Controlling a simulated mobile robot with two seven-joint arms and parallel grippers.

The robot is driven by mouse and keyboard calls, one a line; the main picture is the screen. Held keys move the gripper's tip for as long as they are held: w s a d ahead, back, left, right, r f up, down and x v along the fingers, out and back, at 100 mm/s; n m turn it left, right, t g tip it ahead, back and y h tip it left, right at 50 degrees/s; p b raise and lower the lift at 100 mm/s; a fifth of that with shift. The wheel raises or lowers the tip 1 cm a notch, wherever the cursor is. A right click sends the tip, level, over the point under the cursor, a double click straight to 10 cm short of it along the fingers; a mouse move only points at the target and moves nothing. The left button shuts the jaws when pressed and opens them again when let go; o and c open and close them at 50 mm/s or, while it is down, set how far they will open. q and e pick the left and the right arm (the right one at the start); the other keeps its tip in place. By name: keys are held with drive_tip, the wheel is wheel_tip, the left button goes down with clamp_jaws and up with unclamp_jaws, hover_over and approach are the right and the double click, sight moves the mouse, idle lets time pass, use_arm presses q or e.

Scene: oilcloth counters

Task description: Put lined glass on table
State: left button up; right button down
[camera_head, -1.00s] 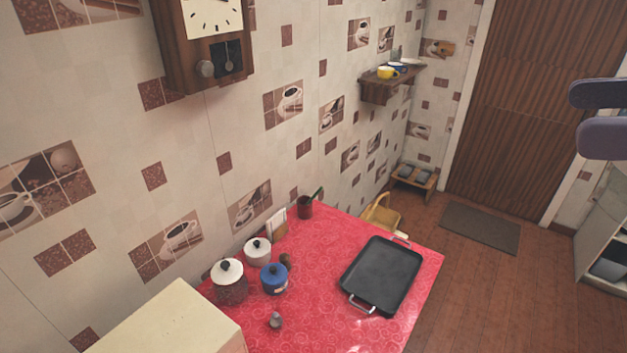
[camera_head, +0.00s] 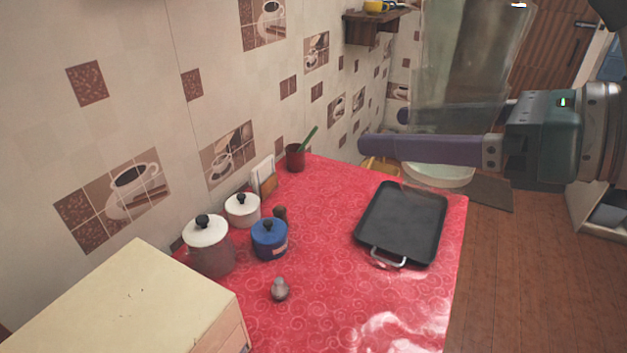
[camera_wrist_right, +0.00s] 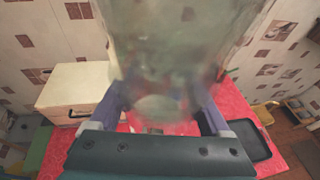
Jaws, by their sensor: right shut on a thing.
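The glass (camera_head: 460,60) is tall, clear and greenish, with a thick pale base, in the upper right of the head view. My right gripper (camera_head: 383,130) comes in from the right and is shut on it, a finger on either side. The glass looks roughly upright, in the air near the table's far right corner. In the right wrist view the glass (camera_wrist_right: 175,55) is blurred and fills the upper middle, between the two purple fingers. Its lines cannot be made out. The table (camera_head: 330,225) has a red patterned cloth. My left gripper is not in view.
A black tray (camera_head: 402,225) lies on the table's right side. A dark-red pot (camera_head: 208,258), white pot (camera_head: 242,210), blue pot (camera_head: 269,240) and small shaker (camera_head: 280,290) stand at left. The middle and front of the cloth are clear.

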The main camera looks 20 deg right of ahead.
use_arm(q)
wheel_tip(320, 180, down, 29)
drive_tip(key=b, duration=2.6)
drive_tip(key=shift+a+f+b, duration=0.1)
drive_tip(key=shift+b, duration=0.25)
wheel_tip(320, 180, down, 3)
drive_tip(key=b, duration=0.3)
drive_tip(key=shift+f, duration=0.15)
use_arm(e)
drive_tip(key=f+h, duration=0.1)
drive_tip(key=f, duration=1.3)
drive_tip(key=w+f+m, duration=0.1)
drive_tip(key=f, duration=1.4)
drive_tip(key=d+f+m+t+h, duration=0.1)
drive_tip(key=f, duration=1.4)
drive_tip(key=shift+w+f+h, duration=0.15)
drive_tip(key=shift+f+h, duration=0.05)
drive_tip(key=shift+h, duration=0.1)
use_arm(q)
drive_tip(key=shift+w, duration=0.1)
use_arm(e)
drive_tip(key=shift+r, duration=0.1)
use_arm(q)
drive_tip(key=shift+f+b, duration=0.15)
drive_tip(key=shift+b, duration=0.15)
use_arm(e)
drive_tip(key=shift+f, duration=0.25)
unclamp_jaws()
drive_tip(key=shift+r, duration=0.1)
